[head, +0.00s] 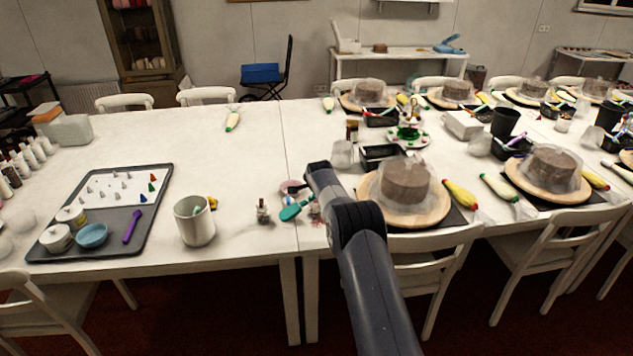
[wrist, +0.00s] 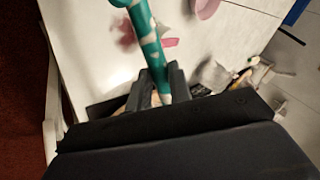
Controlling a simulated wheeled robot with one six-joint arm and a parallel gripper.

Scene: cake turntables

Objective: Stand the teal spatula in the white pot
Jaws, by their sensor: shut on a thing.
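The teal spatula (head: 291,211) shows in the head view with its teal head pointing left, above the table near its front edge. In the wrist view the spatula (wrist: 143,30) is teal with white patches and runs up from between my fingers. My gripper (wrist: 157,82) is shut on it at the handle. In the head view my arm hides most of the gripper. The white pot (head: 195,226) stands upright on the table, to the left of the spatula and apart from it. Its open top faces up.
A grey tray (head: 152,215) with piping tips, a blue bowl (head: 92,236) and a purple tool (head: 132,227) lies left of the pot. Small figures (head: 263,212) stand between pot and spatula. A cake turntable (head: 435,210) is close on the right.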

